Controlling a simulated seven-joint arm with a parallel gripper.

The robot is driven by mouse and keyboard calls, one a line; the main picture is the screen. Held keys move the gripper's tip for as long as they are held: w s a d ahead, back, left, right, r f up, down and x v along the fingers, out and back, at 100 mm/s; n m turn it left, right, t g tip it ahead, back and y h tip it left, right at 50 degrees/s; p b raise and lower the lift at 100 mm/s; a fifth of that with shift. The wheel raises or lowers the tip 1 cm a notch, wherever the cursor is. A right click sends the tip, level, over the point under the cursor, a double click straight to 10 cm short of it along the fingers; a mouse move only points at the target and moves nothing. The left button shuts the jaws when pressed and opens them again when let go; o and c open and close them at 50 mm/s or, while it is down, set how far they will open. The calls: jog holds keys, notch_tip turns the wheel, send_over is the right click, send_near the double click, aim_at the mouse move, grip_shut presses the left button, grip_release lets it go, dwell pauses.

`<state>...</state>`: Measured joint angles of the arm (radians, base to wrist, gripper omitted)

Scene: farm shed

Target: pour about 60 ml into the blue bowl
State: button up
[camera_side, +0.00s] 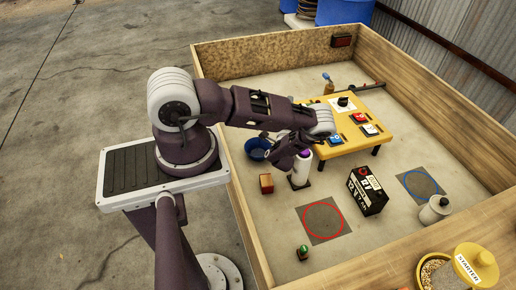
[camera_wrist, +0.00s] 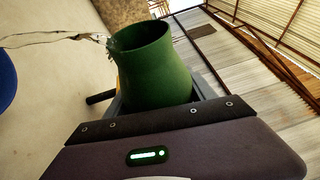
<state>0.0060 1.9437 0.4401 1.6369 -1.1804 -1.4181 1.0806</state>
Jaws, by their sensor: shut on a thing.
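My gripper (camera_wrist: 158,103) is shut on a green vessel (camera_wrist: 152,65) with a wide open mouth, seen close up in the wrist view. A clear stream of liquid runs from the vessel's lip toward the left edge of that view. The blue bowl (camera_side: 256,149) stands on the floor of the wooden pen in the side view, just left of my gripper (camera_side: 284,160). A blue curved part of the bowl (camera_wrist: 5,80) shows at the wrist view's left edge. Where the stream lands is out of view. The bowl's contents cannot be made out.
A white bottle with a purple top (camera_side: 300,168) stands close beside my gripper. A yellow table (camera_side: 340,148) with coloured switches is behind. A small reddish block (camera_side: 266,184), a black battery (camera_side: 368,190) and a white jar (camera_side: 434,210) stand nearer. Wooden walls (camera_side: 240,215) enclose the area.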

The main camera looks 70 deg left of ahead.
jog(key=shift+w, duration=0.1)
dwell(0.5)
jog(key=shift+w+r+m+h, duration=0.2)
jog(key=shift+r+m+h, duration=0.1)
jog(key=shift+m, duration=0.5)
jog(key=shift+w+d+r+m+h, duration=0.1)
jog(key=shift+w+r+m+h, duration=0.3)
jog(key=shift+w+r+m, duration=0.55)
jog(key=shift+s, duration=0.25)
jog(key=shift+r+m, duration=0.2)
jog(key=shift+m, duration=0.25)
jog(key=shift+r, duration=0.1)
